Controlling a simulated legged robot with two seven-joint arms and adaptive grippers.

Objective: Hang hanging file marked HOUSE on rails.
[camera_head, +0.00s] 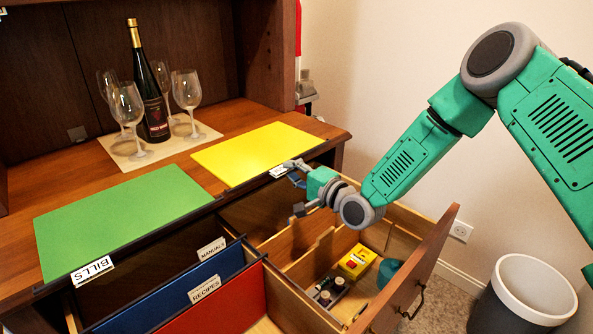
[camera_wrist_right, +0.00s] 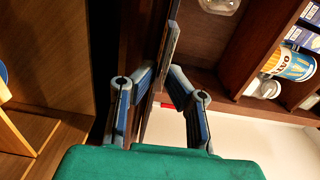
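A yellow hanging file (camera_head: 262,150) lies flat on the hutch top, its dark front bar along the edge. Its white tab (camera_head: 279,172) is partly behind my right gripper, and I cannot read its lettering. My right gripper (camera_head: 294,169) is at that front edge, beside the tab. In the right wrist view its fingers (camera_wrist_right: 160,80) stand apart, with a thin dark edge running between them; whether they touch it I cannot tell. The open drawer (camera_head: 440,240) below holds a blue file (camera_head: 165,297) tabbed MANUALS and a red file (camera_head: 225,305) tabbed RECIPES. My left gripper is out of view.
A green file (camera_head: 125,215) tabbed BILLS lies left of the yellow one. A bottle (camera_head: 152,100) and several glasses (camera_head: 186,90) stand behind on a mat. The drawer's right part holds a yellow box (camera_head: 357,260) and small items. A bin (camera_head: 525,290) stands at right.

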